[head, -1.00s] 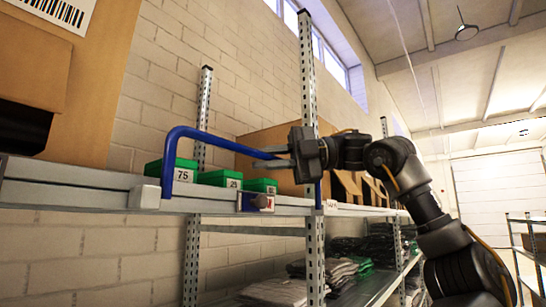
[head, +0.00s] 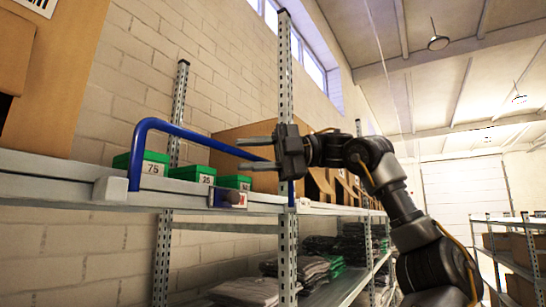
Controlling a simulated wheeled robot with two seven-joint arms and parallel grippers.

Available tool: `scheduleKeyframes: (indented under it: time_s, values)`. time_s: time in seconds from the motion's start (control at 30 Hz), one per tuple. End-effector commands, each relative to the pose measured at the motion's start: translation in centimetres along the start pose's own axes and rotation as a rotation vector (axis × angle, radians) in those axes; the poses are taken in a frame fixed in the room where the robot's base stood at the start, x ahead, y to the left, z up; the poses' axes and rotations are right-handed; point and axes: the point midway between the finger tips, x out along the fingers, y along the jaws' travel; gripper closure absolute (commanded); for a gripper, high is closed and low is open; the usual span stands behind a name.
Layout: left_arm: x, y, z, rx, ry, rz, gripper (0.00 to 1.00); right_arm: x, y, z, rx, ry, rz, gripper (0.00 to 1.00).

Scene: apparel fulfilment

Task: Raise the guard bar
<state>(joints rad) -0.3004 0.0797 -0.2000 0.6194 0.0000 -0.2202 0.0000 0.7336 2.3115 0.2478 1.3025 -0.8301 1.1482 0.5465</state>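The blue guard bar (head: 205,139) stands up above the front edge of the shelf. It rises from a white end bracket (head: 111,189) at the left, runs right and slightly down, and passes behind my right gripper; a short blue end shows below the gripper by the post. My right gripper (head: 243,153) points left, its two fingers spread above and below the bar's line. I cannot tell whether either finger touches the bar. My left gripper is not in view.
Several green boxes (head: 197,172) sit on the shelf (head: 60,181) behind the bar. A small latch (head: 228,198) is on the shelf edge. A metal post (head: 285,80) rises by my gripper. Cardboard boxes (head: 230,137) stand behind; folded clothes (head: 300,270) lie below.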

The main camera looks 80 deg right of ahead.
Motion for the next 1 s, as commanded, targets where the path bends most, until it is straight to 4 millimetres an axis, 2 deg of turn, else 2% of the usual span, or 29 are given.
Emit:
scheduleKeyframes:
  time_s: [0.2, 0.4, 0.6, 1.0]
  values:
    - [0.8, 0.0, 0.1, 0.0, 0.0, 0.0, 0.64, -4.6, 0.0, 0.1, 0.003, -0.006, 0.002, 0.64]
    - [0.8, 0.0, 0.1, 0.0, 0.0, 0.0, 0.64, -7.4, 0.0, 0.1, 0.002, -0.003, 0.001, 0.64]
    - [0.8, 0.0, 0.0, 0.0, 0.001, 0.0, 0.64, -8.3, -0.1, 0.0, 0.001, 0.0, -0.001, 0.64]
    - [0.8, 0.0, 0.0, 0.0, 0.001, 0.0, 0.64, -8.3, -0.1, 0.0, 0.001, 0.0, -0.001, 0.64]
